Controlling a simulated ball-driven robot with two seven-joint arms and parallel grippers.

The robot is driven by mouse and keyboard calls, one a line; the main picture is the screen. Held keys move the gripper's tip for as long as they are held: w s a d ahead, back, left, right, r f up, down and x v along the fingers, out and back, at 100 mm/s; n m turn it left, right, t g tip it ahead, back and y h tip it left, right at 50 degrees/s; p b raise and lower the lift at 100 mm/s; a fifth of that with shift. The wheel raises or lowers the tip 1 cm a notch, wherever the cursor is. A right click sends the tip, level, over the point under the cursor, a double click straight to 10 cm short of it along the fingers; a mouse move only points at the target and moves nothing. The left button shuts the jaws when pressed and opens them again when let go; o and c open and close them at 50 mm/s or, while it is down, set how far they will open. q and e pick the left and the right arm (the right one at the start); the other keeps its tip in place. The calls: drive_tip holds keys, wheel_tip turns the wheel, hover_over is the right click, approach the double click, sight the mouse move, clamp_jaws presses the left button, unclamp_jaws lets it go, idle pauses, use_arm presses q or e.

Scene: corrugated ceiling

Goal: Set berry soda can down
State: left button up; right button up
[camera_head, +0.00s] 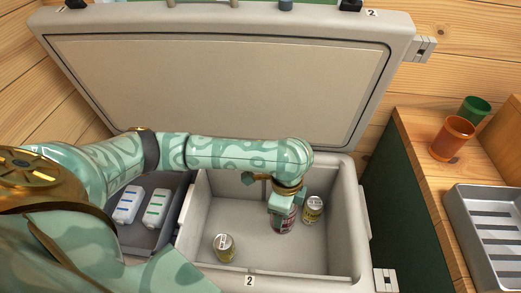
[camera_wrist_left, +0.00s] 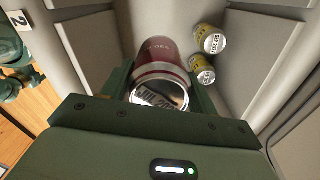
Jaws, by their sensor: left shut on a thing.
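The berry soda can (camera_head: 286,221) is dark red with a silver end. It is inside the right, larger compartment of the open cooler (camera_head: 356,205). My left gripper (camera_head: 284,203) reaches down into that compartment and is shut on the can. In the left wrist view the berry soda can (camera_wrist_left: 162,62) sits between the two fingers of my left gripper (camera_wrist_left: 163,88), its stamped silver end facing the camera. I cannot tell whether its far end touches the cooler floor. My right gripper is not in view.
One yellow can (camera_head: 313,209) stands close right of the gripper; another yellow can (camera_head: 224,247) is at the front left. The floor between is clear. White packs (camera_head: 156,208) lie in the left compartment. Cups (camera_head: 452,138) and a grey tray (camera_head: 485,225) are on the right counter.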

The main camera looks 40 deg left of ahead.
use_arm(q)
drive_tip(key=s+a+f+m+b, duration=0.1)
drive_tip(key=f+m, duration=0.2)
drive_tip(key=f, duration=0.4)
drive_tip(key=s+f+m+b, duration=0.2)
drive_tip(key=f+m, duration=0.1)
drive_tip(key=f, duration=0.4)
drive_tip(key=s+a+f+m+b, duration=0.1)
drive_tip(key=s+f+m, duration=0.1)
drive_tip(key=f, duration=0.5)
drive_tip(key=shift+a+f+m, duration=0.25)
drive_tip(key=shift+a+m, duration=0.05)
drive_tip(key=shift+m, duration=0.6)
drive_tip(key=shift+r, duration=0.1)
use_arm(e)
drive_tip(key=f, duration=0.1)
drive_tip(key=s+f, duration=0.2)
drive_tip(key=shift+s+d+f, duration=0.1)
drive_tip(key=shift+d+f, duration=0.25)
use_arm(q)
drive_tip(key=o, duration=1.2)
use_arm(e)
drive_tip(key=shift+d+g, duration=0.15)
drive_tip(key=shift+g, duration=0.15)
